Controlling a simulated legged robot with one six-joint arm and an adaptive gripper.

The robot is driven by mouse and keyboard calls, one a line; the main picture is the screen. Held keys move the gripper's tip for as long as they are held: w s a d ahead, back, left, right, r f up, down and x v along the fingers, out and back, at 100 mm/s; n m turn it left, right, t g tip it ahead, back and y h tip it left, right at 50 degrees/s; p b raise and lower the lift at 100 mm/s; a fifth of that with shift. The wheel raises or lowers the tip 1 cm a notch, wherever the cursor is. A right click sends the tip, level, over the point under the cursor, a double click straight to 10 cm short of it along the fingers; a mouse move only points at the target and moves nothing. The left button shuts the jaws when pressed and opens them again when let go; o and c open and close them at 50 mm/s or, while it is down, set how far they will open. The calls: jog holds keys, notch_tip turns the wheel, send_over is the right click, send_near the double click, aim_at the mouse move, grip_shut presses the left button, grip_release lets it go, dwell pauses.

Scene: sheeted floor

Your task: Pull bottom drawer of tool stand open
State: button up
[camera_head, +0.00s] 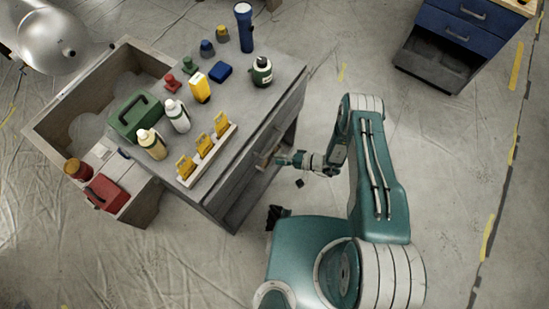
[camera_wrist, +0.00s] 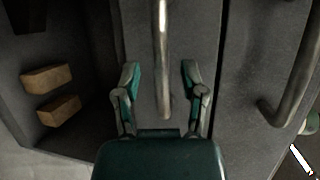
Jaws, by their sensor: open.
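The grey tool stand (camera_head: 262,108) stands left of my arm in the head view, its drawer fronts facing me. My gripper (camera_head: 280,160) is at this front, close to a bar handle. In the wrist view my gripper (camera_wrist: 162,88) is open, with one finger on each side of a metal bar handle (camera_wrist: 162,50). The fingers look apart from the bar. That handle is on the drawer front (camera_wrist: 205,40) next to an open shelf space (camera_wrist: 85,85). A second handle (camera_wrist: 292,85) is on the neighbouring drawer front at the right. Both drawers look closed.
Wooden blocks (camera_wrist: 58,110) lie in the shelf space. A blue drawer cabinet (camera_head: 455,45) stands top right. Floor right of my arm is clear.

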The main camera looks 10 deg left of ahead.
jog(key=shift+a+f, duration=0.2)
jog(key=shift+a, duration=0.85)
grip_shut()
jog(key=shift+s+d, duration=0.1)
jog(key=shift+d, duration=0.05)
